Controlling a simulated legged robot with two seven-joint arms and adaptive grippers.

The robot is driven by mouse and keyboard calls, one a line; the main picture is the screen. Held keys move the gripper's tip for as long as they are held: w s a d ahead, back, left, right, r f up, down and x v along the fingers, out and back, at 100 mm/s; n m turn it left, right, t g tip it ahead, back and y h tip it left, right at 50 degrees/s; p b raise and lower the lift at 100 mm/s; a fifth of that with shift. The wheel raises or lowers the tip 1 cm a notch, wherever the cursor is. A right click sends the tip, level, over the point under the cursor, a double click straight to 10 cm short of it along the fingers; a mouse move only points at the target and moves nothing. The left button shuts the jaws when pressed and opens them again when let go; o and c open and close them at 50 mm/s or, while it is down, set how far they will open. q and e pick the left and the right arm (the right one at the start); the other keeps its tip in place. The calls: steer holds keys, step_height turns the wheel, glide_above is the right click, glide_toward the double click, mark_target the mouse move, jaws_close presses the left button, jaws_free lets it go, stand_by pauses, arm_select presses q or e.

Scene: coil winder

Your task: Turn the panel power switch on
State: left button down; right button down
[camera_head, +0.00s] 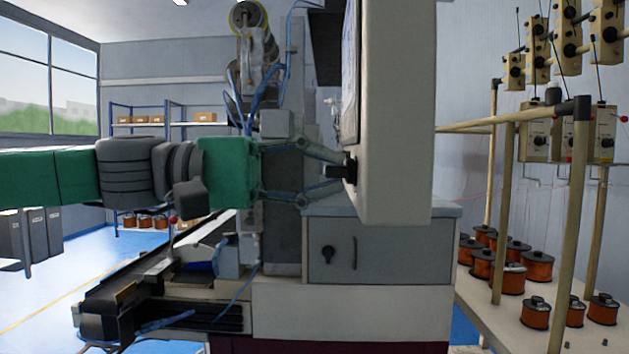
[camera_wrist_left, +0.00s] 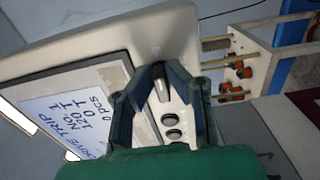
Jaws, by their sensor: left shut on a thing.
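The control panel (camera_head: 395,110) is a pale upright box seen nearly edge-on in the head view, its face turned left. The dark power switch (camera_head: 350,166) sticks out from that face near the bottom. My left gripper (camera_head: 342,172) comes in from the left, its two fingers closed about the switch. In the left wrist view, the fingers of my left gripper (camera_wrist_left: 163,82) flank the grey switch lever (camera_wrist_left: 161,90). The fingertips partly hide the switch, so I cannot tell its exact position. My right gripper is not in view.
The panel screen (camera_wrist_left: 75,110) shows "DRIVE TRIP". A grey cabinet (camera_head: 385,250) stands below the panel. At right, a rack with wooden posts (camera_head: 570,230) holds copper spools (camera_head: 535,265).

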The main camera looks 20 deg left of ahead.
arm_select(q)
steer(key=shift+d+f, duration=0.1)
steer(key=shift+f, duration=0.05)
steer(key=c, duration=1.6)
jaws_free()
steer(key=shift+w+d, duration=0.15)
steer(key=shift+d, duration=0.3)
steer(key=shift+a, duration=0.15)
steer(key=v, duration=1.2)
steer(key=shift+a, duration=0.35)
steer(key=shift+d, duration=0.2)
